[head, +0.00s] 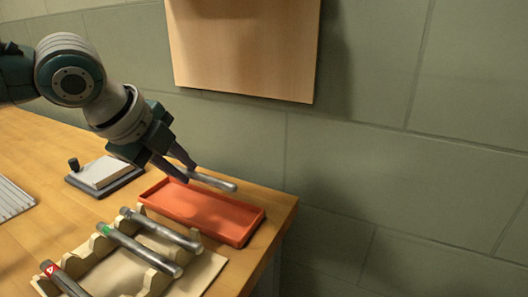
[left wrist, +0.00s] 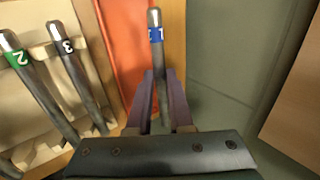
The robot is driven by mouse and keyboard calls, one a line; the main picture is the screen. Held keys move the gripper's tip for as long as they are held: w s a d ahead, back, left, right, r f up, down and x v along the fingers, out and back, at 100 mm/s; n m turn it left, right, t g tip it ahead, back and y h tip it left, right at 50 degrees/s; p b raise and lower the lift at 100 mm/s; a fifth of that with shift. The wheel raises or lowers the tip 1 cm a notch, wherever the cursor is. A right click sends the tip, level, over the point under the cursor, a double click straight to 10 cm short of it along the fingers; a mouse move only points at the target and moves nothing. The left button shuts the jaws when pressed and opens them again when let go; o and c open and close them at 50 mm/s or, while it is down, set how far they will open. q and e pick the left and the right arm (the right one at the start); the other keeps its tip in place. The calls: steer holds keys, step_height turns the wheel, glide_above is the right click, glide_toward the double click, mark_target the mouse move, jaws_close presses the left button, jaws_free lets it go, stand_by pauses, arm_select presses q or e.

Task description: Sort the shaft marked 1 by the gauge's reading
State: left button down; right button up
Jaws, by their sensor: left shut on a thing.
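My left gripper (head: 188,172) is shut on a grey metal shaft (head: 218,183) with a blue band, which also shows in the left wrist view (left wrist: 156,22); the mark on the band looks like a 1. The shaft is held roughly level above the far side of an orange-red tray (head: 246,233). The tray looks empty. A flat device with a pale top plate and a dark knob (head: 100,174), perhaps the gauge, sits left of the tray; no reading is legible. My right gripper is not in view.
A pale notched rack (head: 205,272) in front of the tray holds several shafts, including one marked 2 (left wrist: 20,60) with a green band and one marked 3 (left wrist: 68,50) with a dark band. A ribbed white item (head: 10,200) lies at left. A wall stands behind the table.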

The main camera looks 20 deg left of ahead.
arm_select(q)
steer(key=shift+f+b, duration=1.85)
steer(key=shift+b, duration=0.1)
steer(key=shift+f, duration=0.2)
steer(key=shift+f+b, duration=0.4)
steer(key=shift+f, duration=0.6)
steer(key=c, duration=0.7)
jaws_free()
steer(key=shift+w, duration=0.1)
steer(key=shift+c, duration=0.2)
